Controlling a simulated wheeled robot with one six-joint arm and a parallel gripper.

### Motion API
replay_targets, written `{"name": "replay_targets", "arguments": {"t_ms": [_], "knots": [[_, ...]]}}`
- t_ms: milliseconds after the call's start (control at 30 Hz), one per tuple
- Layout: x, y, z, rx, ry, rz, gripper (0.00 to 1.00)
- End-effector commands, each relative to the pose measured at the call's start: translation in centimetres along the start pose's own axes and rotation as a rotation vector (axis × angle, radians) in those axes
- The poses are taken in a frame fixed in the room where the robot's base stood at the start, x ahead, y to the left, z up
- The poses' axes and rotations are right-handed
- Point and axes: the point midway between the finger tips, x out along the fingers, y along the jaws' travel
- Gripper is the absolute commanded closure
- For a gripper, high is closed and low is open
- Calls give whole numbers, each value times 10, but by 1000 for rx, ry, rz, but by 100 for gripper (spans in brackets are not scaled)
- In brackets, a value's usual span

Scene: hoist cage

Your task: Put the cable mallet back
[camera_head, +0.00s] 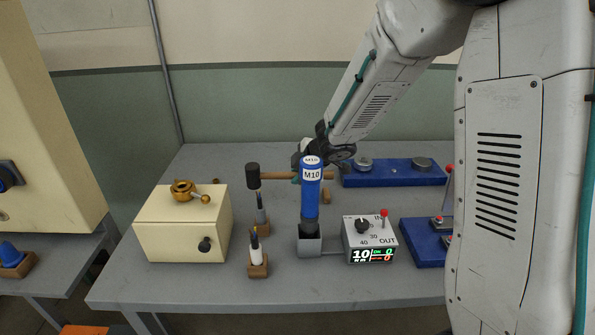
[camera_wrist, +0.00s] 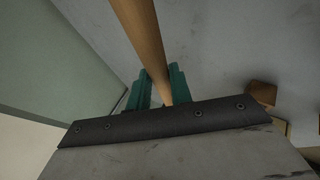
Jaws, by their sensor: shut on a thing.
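The mallet has a dark cylindrical head (camera_head: 252,177) and a light wooden handle (camera_head: 275,176) lying roughly level in the head view. The handle (camera_wrist: 141,35) also runs between the green fingers in the wrist view. My gripper (camera_head: 297,176) is shut on the handle, to the right of the head, and partly hidden behind the blue M10 cylinder (camera_head: 311,190). In the wrist view my gripper (camera_wrist: 160,85) grips the handle from both sides. The mallet head is outside the wrist view. The mallet appears held above the grey bench (camera_head: 205,165).
A cream box (camera_head: 180,232) with a brass piece on top stands left. Wooden holders (camera_head: 258,268) with upright tools stand left of the M10 cylinder. A small wooden block (camera_head: 326,196) sits behind it. A control box (camera_head: 369,240) and blue trays (camera_head: 392,173) lie right.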

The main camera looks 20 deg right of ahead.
Motion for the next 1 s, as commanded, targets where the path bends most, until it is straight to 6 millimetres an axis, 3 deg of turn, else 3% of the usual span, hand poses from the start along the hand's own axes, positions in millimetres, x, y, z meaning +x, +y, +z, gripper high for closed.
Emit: {"name": "replay_targets", "arguments": {"t_ms": [1000], "knots": [[23, -16, 9, 0, 0, 0, 100]]}}
